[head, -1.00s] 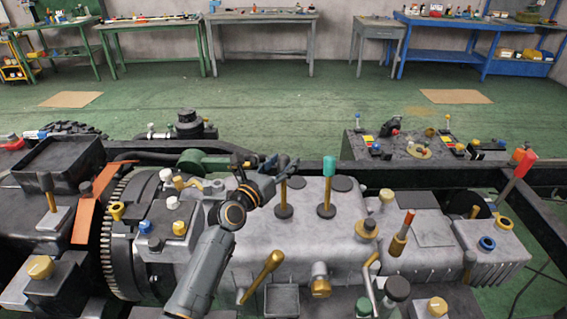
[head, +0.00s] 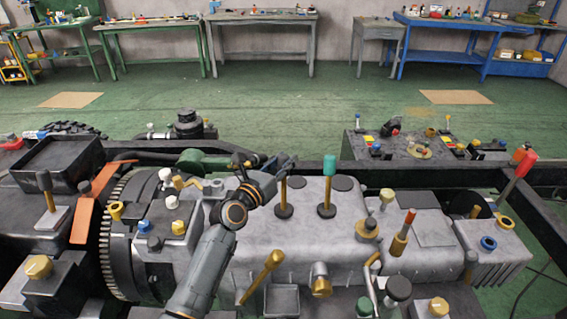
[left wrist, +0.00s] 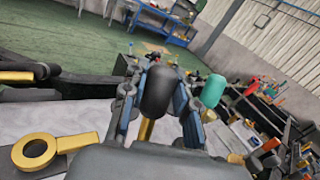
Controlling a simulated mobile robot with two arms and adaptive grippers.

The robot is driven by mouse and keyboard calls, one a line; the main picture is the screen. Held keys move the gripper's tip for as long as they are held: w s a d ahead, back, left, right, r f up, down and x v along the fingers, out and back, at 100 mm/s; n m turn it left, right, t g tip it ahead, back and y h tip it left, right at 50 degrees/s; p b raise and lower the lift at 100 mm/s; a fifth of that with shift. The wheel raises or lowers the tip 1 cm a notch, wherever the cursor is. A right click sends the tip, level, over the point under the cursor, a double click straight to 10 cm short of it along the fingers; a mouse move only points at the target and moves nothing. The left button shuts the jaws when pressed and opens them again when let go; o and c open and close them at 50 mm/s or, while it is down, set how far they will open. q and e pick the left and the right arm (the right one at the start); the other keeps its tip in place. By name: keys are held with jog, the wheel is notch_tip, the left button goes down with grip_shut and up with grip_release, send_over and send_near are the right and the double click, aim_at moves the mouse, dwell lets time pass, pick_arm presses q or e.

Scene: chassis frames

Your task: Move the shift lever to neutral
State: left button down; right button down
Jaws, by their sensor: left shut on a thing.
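A lever (head: 284,197) with a gold shaft stands on the grey gearbox housing (head: 255,240). My left gripper (head: 284,167) is shut around its top end, and the fingers hide most of the knob in the head view. In the left wrist view, the black knob (left wrist: 157,92) sits between the two fingers of my left gripper (left wrist: 158,80), with the gold shaft below it. A second lever with a teal knob (head: 329,166) stands just right of it, apart from the gripper. It also shows in the left wrist view (left wrist: 212,90). My right gripper is not in view.
An orange-handled lever (head: 402,234), a red-handled lever (head: 515,178) and a tilted gold lever (head: 263,274) stick up around the housing. A black frame rail (head: 450,175) runs behind it. Open green floor (head: 270,90) lies beyond, before the workbenches.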

pick_arm(q)
jog(key=shift+s+m+t+h+b, duration=0.5)
jog(key=shift+s+b, duration=0.5)
jog(key=shift+b, duration=1.05)
jog(key=shift+s+m+t+h+b, duration=0.5)
jog(key=shift+s+b, duration=0.45)
jog(key=shift+b, duration=1.05)
jog(key=shift+s+r+b, duration=0.3)
jog(key=shift+r+b, duration=0.05)
jog(key=shift+b, duration=0.1)
jog(key=c, duration=1)
grip_release()
jog(key=shift+s+a+f, duration=0.1)
jog(key=v, duration=1.1)
jog(key=shift+s+a+f, duration=0.2)
jog(key=shift+s+f, duration=0.05)
jog(key=shift+d+f, duration=0.1)
